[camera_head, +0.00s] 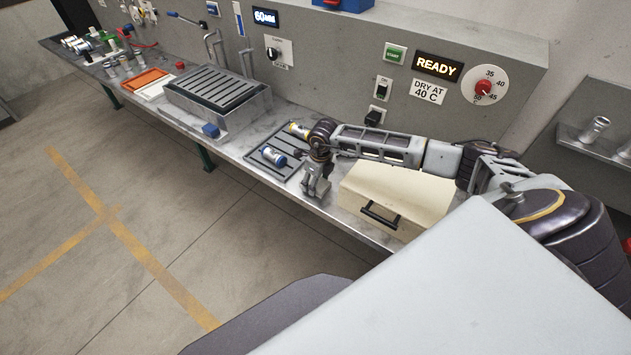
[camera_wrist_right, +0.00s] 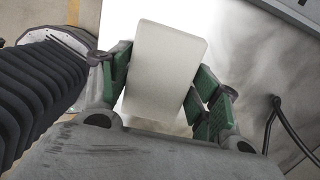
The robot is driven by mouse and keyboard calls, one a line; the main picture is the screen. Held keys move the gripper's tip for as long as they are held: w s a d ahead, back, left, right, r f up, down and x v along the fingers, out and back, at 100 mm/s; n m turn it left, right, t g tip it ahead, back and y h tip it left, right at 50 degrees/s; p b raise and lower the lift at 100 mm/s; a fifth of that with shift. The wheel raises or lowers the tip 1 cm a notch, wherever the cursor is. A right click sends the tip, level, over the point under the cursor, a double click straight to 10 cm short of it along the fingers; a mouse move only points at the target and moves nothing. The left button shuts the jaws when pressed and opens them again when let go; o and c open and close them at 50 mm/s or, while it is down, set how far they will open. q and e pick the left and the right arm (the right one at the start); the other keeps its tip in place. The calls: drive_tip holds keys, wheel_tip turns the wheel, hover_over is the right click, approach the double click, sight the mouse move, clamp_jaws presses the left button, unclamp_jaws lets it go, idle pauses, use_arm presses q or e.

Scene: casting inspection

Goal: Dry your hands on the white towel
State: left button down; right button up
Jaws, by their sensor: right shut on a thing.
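My right gripper (camera_head: 317,186) hangs over the bench near its front edge, just left of the cream box (camera_head: 395,190). In the right wrist view its green-padded fingers (camera_wrist_right: 165,85) are shut on a plain off-white block-like piece (camera_wrist_right: 166,55), one finger on each side. I cannot tell whether this piece is the towel, and I cannot make it out in the head view. No cloth is clearly recognisable as a white towel. My left gripper is out of view.
A dark ribbed mat (camera_head: 268,163) with small cylinders (camera_head: 273,157) lies left of my right gripper. An orange tray (camera_head: 147,80) lies beyond. A panel reads READY (camera_head: 437,65). The floor in front is clear.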

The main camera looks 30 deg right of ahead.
drive_tip(key=o, duration=1.1)
drive_tip(key=shift+s+d+r, duration=0.1)
drive_tip(key=shift+s+r, duration=0.1)
drive_tip(key=shift+r, duration=1.8)
drive_tip(key=shift+s+d+r, duration=0.1)
drive_tip(key=shift+s+r, duration=0.15)
drive_tip(key=shift+r, duration=1.7)
drive_tip(key=shift+s+d+r, duration=0.1)
drive_tip(key=shift+s+r, duration=0.1)
drive_tip(key=shift+r, duration=1.8)
drive_tip(key=shift+a, duration=0.1)
